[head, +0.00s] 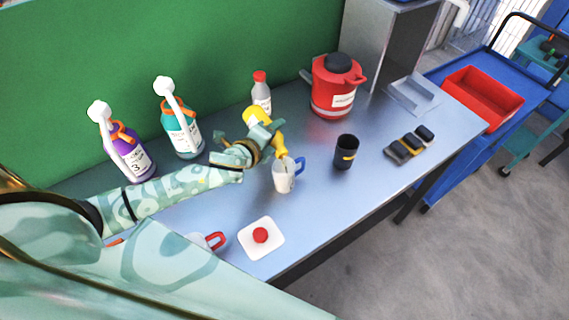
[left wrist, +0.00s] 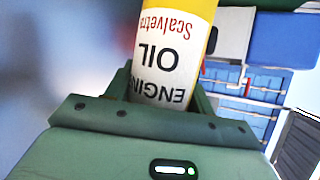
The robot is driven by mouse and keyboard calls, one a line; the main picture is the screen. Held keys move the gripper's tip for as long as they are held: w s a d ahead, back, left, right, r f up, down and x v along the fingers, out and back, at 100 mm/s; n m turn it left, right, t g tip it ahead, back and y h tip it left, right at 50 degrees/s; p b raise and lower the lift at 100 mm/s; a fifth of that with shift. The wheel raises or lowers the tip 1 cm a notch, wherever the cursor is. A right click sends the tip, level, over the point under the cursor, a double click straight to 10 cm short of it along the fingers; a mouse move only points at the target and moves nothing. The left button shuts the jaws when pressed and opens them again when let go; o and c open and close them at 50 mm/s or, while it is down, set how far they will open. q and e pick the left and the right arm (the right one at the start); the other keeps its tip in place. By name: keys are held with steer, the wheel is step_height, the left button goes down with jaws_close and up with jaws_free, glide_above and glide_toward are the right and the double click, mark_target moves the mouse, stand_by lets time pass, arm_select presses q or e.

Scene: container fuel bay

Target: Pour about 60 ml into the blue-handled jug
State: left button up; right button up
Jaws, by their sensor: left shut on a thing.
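The blue-handled jug (head: 283,180) is a small white measuring jug standing upright on the metal table, its blue handle to the right. My left gripper (head: 264,140) is shut on a yellow engine oil bottle (head: 279,141) behind and above the jug. The bottle is tilted, with its lower end close above the jug's mouth. I cannot make out a stream or the level in the jug. The left wrist view shows the yellow and white labelled bottle (left wrist: 168,50) between the fingers. My right gripper is not in view.
A red-handled jug (head: 215,241) is partly hidden by my body. A white pad (head: 270,250) holds a red cap. A black cup (head: 346,152), red canister (head: 336,90), red-capped bottle (head: 261,92) and purple (head: 128,158) and teal (head: 182,137) pump bottles stand around.

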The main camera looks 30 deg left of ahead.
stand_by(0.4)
arm_select(q)
steer(key=shift+w+a+r+n+p, duration=0.15)
steer(key=shift+r+n+p, duration=0.15)
steer(key=shift+r+p, duration=0.35)
steer(key=shift+f+n+g+h+b, duration=0.5)
steer(key=shift+f+g+h, duration=0.1)
steer(key=shift+f, duration=0.2)
steer(key=shift+r+n+g+h, duration=0.2)
steer(key=shift+n+g+h, duration=0.1)
steer(key=shift+n+h, duration=0.1)
steer(key=shift+f, duration=0.15)
steer(key=shift+d, duration=0.2)
